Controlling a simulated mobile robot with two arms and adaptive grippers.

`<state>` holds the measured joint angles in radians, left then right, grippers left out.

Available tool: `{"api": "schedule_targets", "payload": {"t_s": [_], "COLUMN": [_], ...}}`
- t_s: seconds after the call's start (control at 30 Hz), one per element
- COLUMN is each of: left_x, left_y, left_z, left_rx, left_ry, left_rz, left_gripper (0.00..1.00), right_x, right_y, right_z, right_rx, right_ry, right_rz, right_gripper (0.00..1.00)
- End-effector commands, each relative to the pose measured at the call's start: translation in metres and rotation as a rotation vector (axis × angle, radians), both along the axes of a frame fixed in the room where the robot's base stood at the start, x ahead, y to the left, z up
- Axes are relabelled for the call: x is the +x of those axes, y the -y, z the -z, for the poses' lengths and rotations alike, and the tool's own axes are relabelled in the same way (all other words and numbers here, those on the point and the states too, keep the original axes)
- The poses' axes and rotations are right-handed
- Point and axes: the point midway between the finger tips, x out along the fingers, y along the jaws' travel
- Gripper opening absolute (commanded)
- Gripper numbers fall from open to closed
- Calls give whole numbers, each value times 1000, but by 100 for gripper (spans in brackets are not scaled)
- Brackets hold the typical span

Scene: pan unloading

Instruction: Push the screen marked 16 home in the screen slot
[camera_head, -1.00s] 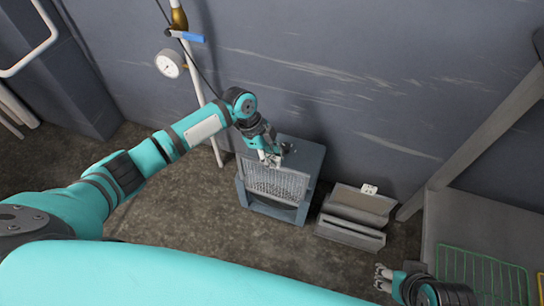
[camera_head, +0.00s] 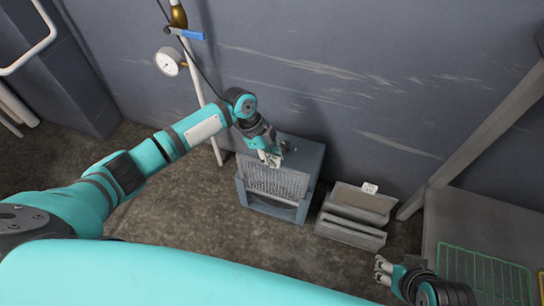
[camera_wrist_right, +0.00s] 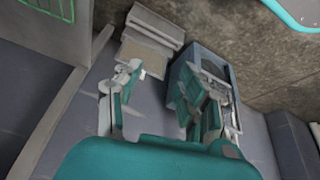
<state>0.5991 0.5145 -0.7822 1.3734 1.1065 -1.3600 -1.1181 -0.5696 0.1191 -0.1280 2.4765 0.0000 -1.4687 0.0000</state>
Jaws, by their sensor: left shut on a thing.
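A pale perforated screen (camera_head: 275,184) stands at the front of a blue-grey cabinet (camera_head: 307,157) on the floor. No number can be read on it. My left gripper (camera_head: 269,159) is at the screen's top edge and shut on it. Its fingers partly hide that edge. How deep the screen sits in the slot cannot be told. My right gripper (camera_head: 382,271) is away to the lower right, with its fingers apart and empty. In the right wrist view it (camera_wrist_right: 160,95) is also open, with the cabinet (camera_wrist_right: 184,75) beyond its fingers.
A grey two-part rack (camera_head: 352,233) with a small white tag (camera_head: 370,188) stands right of the cabinet. A grey table (camera_head: 470,215) with a green wire rack (camera_head: 480,275) is at the right. A pipe with a gauge (camera_head: 168,62) runs along the wall. Floor left of the cabinet is clear.

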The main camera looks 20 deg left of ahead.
Motion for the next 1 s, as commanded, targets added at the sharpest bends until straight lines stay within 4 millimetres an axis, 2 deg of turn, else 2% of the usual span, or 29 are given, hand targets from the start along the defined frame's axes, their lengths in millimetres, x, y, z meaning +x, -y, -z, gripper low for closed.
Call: {"api": "schedule_targets", "payload": {"t_s": [1.0], "left_x": [0], "left_y": [0], "left_z": [9], "left_rx": [-1], "left_ry": [1], "left_rz": [0], "left_gripper": [0], "right_x": [14], "right_y": [-4], "right_z": [-1], "right_rx": [13], "right_ry": [65], "right_rz": [-5], "right_gripper": [40]}}
